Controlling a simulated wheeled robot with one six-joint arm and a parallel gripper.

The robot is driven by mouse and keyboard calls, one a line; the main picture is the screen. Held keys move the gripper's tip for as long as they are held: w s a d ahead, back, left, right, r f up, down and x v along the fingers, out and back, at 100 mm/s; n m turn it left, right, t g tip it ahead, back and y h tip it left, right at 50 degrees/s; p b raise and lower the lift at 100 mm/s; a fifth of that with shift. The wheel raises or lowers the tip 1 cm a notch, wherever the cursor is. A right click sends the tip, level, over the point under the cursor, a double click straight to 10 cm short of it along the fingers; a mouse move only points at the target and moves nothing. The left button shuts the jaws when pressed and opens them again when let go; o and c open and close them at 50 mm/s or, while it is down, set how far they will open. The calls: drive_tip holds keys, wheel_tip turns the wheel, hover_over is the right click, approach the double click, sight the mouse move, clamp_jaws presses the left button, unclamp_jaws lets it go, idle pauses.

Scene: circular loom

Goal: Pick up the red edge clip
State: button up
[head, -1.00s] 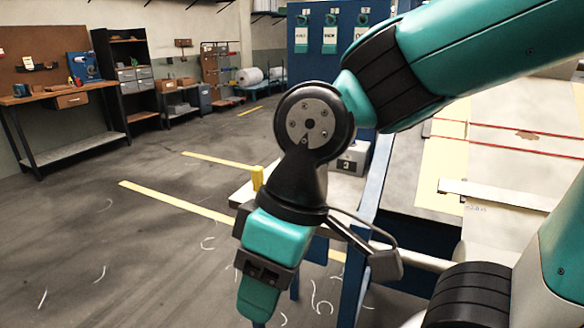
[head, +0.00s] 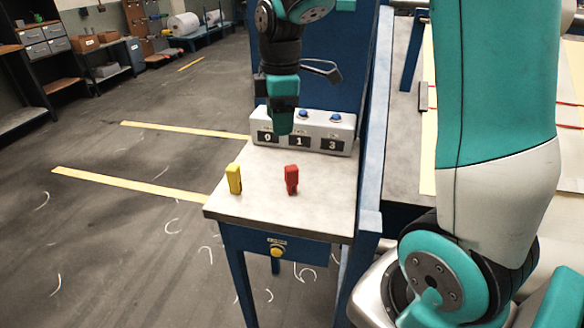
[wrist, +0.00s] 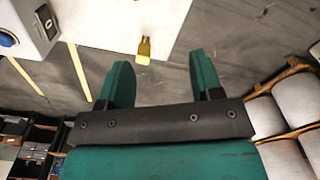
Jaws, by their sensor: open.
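The red edge clip (head: 291,179) stands upright on the small side table (head: 270,204), near the middle of its top, in the head view. It does not show in the wrist view. My gripper (head: 281,128) is above the back part of the table, in front of the counter box, apart from the clip. In the wrist view my gripper (wrist: 160,85) has its two teal fingers spread wide with nothing between them. A yellow clip (head: 234,178) stands near the table's left edge; it also shows beyond the fingers in the wrist view (wrist: 144,49).
A grey counter box (head: 303,131) with blue buttons and number displays stands along the table's back. A blue frame post (head: 375,130) rises at the table's right side. A yellow button (head: 277,251) is on the table's front. The tabletop around the clips is clear.

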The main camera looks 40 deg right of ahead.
sight(291, 168)
drive_tip(key=shift+n, duration=0.4)
drive_tip(key=d+f, duration=0.1)
drive_tip(key=f, duration=0.3)
drive_tip(key=w+d+f+p, duration=0.1)
drive_tip(key=f, duration=0.2)
drive_tip(key=d+f, duration=0.1)
drive_tip(key=f, duration=0.3)
drive_tip(key=shift+w+d+f+p, duration=0.1)
drive_tip(key=shift+w+f+p, duration=0.05)
drive_tip(key=shift+f+p, duration=0.2)
drive_tip(key=shift+d+f+p, duration=0.2)
drive_tip(key=shift+f+p, duration=0.2)
drive_tip(key=shift+f, duration=1.05)
drive_tip(key=shift+d+f+p, duration=0.15)
drive_tip(key=shift+f+p, duration=0.25)
drive_tip(key=shift+f, duration=1.05)
drive_tip(key=c, duration=1.1)
drive_tip(key=shift+o, duration=0.2)
drive_tip(key=shift+r, duration=0.1)
wheel_tip(291, 168, up, 20)
drive_tip(key=b, duration=0.2)
